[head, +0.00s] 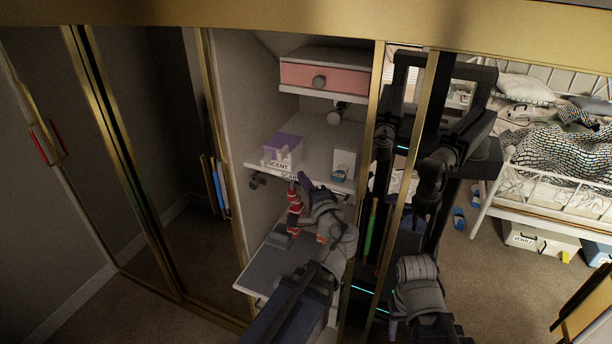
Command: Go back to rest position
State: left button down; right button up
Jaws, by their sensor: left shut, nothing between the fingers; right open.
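My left arm reaches into the open wardrobe compartment from below. Its gripper (302,190) is at the height of the middle shelf's front edge, shut and empty. Red items (294,218) show right beside the gripper, over the lower shelf; the arm partly covers them, and I cannot tell whether they touch. My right arm (418,285) is at the bottom, right of the compartment. Its gripper does not show.
The middle shelf (320,135) holds a purple-lidded box (283,150) and a small white box (343,163). A pink drawer (322,76) is above; the lower shelf (262,270) is below. Gold-framed mirror doors flank the compartment, the right one reflecting me. A bed (545,185) stands right.

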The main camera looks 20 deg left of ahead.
pick_arm(q)
jog(key=shift+a+f, duration=0.15)
jog(key=s+d+f+n+g+h, duration=0.2)
jog(key=s+d+f+n+g, duration=0.1)
jog(key=f, duration=0.4)
jog(key=s+d+f+n+g+h, duration=0.2)
jog(key=s+f+g, duration=0.15)
jog(key=f, duration=0.25)
jog(key=s+d+f+g+h, duration=0.3)
jog(key=s+d, duration=0.3)
jog(key=d, duration=0.2)
jog(key=s+d+f+g+h, duration=0.4)
jog(key=s+d+f, duration=0.1)
jog(key=d, duration=0.3)
jog(key=shift+s+f+n, duration=0.3)
jog(key=shift+s+f, duration=0.05)
jog(key=shift+s, duration=0.55)
